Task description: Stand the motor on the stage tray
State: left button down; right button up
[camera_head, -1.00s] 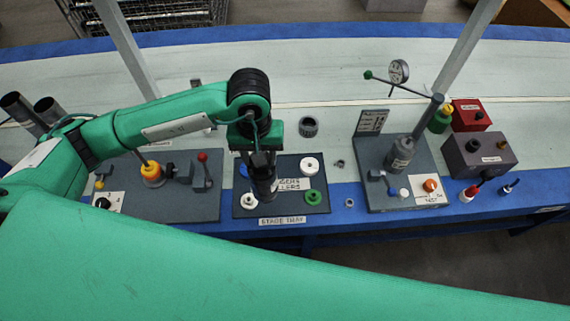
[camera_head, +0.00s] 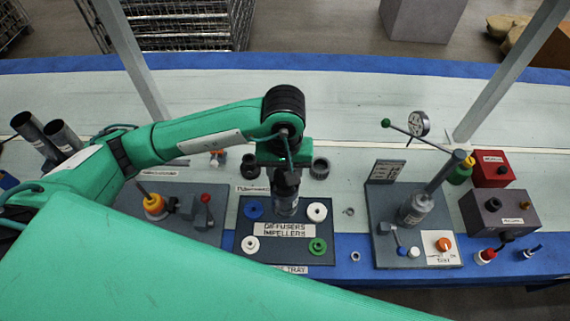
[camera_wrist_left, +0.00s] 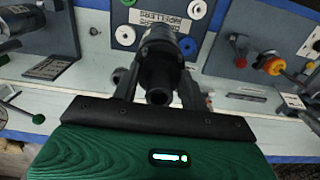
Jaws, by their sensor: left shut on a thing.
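My left gripper (camera_head: 284,172) is shut on the motor (camera_head: 286,197), a dark upright cylinder with a lighter band. In the left wrist view the motor (camera_wrist_left: 158,55) sits between the two fingers of the gripper (camera_wrist_left: 155,88). The motor is over the back middle of the dark stage tray (camera_head: 280,253); I cannot tell whether its bottom touches the tray. My right gripper is not in view.
On the tray lie a blue ring (camera_head: 254,209), white rings (camera_head: 316,211) (camera_head: 251,244), a green ring (camera_head: 317,246) and a label (camera_head: 284,230). A dark ring (camera_head: 320,168) stands behind. A gauge station (camera_head: 385,215) is right, another fixture board (camera_head: 200,232) left.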

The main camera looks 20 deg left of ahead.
aim_at(284, 202)
pick_arm(q)
notch_tip(284, 202, down, 14)
jog(key=p, duration=0.2)
jog(key=shift+w+f+p, duration=0.1)
jog(key=shift+p, duration=0.3)
jog(key=c, duration=0.8)
grip_release()
jog(key=shift+f, duration=0.2)
jog(key=shift+c, duration=0.2)
jog(key=shift+o, duration=0.5)
jog(key=shift+r, duration=0.1)
jog(key=shift+r, duration=0.25)
notch_tip(284, 202, up, 10)
jog(key=b, duration=0.3)
jog(key=shift+r, duration=0.7)
jog(key=shift+s, duration=0.2)
